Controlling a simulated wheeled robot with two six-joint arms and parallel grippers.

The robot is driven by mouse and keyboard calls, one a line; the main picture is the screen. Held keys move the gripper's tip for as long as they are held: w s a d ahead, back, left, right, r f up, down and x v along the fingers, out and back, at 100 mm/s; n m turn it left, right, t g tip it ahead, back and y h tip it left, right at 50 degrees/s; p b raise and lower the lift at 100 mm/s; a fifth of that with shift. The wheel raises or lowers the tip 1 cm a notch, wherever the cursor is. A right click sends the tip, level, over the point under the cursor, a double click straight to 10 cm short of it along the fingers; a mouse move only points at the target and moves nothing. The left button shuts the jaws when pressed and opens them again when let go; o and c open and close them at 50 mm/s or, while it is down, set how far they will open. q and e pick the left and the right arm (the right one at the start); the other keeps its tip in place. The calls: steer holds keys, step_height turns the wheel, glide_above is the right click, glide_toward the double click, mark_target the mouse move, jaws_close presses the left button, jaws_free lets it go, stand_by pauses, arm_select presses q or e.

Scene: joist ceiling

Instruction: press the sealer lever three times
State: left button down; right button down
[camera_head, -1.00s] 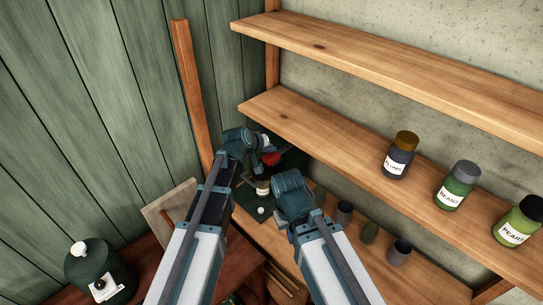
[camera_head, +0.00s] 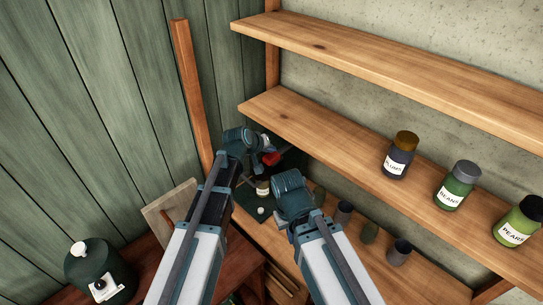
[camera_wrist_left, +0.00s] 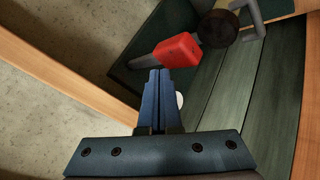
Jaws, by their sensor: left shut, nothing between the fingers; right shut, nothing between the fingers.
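The sealer's lever has a red grip (camera_head: 271,158), seen past my left gripper. In the left wrist view the red grip (camera_wrist_left: 180,50) lies just beyond the closed fingertips of my left gripper (camera_wrist_left: 158,73); I cannot tell if they touch. The grip sits on a dark bar with a round black part (camera_wrist_left: 220,28) at its far end. My left gripper (camera_head: 264,146) is shut and empty, at about the grip's height in the picture. Below stands a small labelled jar (camera_head: 263,187) on a dark green base (camera_head: 246,198). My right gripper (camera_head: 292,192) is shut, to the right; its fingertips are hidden.
Wooden shelves (camera_head: 330,125) with several labelled jars (camera_head: 397,156) rise on the right. Several small cans (camera_head: 399,252) stand on the wooden top at lower right. A dark green canister (camera_head: 98,270) stands at lower left. A wooden post (camera_head: 187,85) and green plank wall are close behind.

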mark_target(267, 162)
arm_select(q)
steer(key=shift+f+b, duration=0.4)
steer(key=shift+b, duration=0.05)
steer(key=shift+f+b, duration=2.95)
stand_by(2.7)
stand_by(0.6)
steer(key=shift+r+p, duration=3.4)
